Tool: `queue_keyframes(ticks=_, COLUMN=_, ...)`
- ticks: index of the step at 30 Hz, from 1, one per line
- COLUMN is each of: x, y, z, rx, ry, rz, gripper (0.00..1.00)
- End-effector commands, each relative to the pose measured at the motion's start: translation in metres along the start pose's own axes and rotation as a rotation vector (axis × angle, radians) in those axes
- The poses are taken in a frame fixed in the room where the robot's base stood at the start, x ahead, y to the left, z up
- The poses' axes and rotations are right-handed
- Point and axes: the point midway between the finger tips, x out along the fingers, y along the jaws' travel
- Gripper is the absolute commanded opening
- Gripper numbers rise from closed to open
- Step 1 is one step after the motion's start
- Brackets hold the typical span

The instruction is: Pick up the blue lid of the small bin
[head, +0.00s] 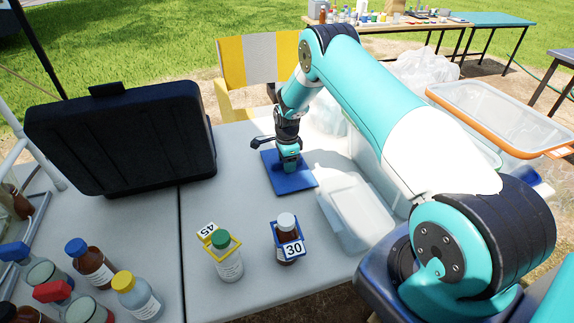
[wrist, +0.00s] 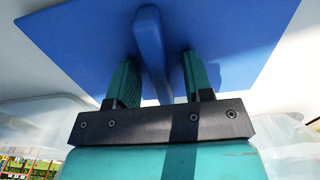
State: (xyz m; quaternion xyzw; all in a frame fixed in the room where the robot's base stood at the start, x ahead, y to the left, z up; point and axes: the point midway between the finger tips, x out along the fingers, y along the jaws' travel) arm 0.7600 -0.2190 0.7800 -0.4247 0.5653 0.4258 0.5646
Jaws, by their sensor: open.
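The blue lid (head: 290,183) lies flat on the white table in the head view, between the black case and the clear bin. In the wrist view the lid (wrist: 75,45) fills the upper part, with a raised blue handle (wrist: 152,50) across its middle. My gripper (head: 289,165) points down over the lid. In the wrist view my gripper (wrist: 160,80) is open, with one finger on each side of the handle and a gap showing beside it. Whether the fingertips touch the lid is hidden.
A black case (head: 120,140) stands left of the lid. A clear bin (head: 352,212) is close on the right. Bottles with tags 45 (head: 228,262) and 30 (head: 287,243) stand in front. More bottles (head: 92,265) crowd the front left. A striped chair (head: 258,62) is behind.

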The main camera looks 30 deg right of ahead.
Motion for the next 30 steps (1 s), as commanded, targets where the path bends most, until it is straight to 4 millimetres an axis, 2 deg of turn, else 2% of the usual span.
queue_keyframes(ticks=5, x=0.000, y=-0.001, z=0.000, rx=0.000, ry=0.000, rz=-0.002, gripper=0.47)
queue_keyframes(ticks=6, x=0.000, y=-0.001, z=0.000, rx=0.000, ry=0.000, rz=-0.002, gripper=0.42)
queue_keyframes(ticks=12, x=0.000, y=-0.001, z=0.000, rx=0.000, ry=0.000, rz=-0.001, gripper=0.00)
queue_keyframes(ticks=23, x=-0.003, y=-0.001, z=0.000, rx=0.000, ry=0.000, rz=-0.003, gripper=0.00)
queue_keyframes(ticks=26, x=-0.010, y=-0.002, z=0.000, rx=0.000, ry=0.000, rz=-0.005, gripper=0.00)
queue_keyframes(ticks=30, x=-0.032, y=-0.002, z=0.000, rx=0.000, ry=0.000, rz=-0.006, gripper=0.00)
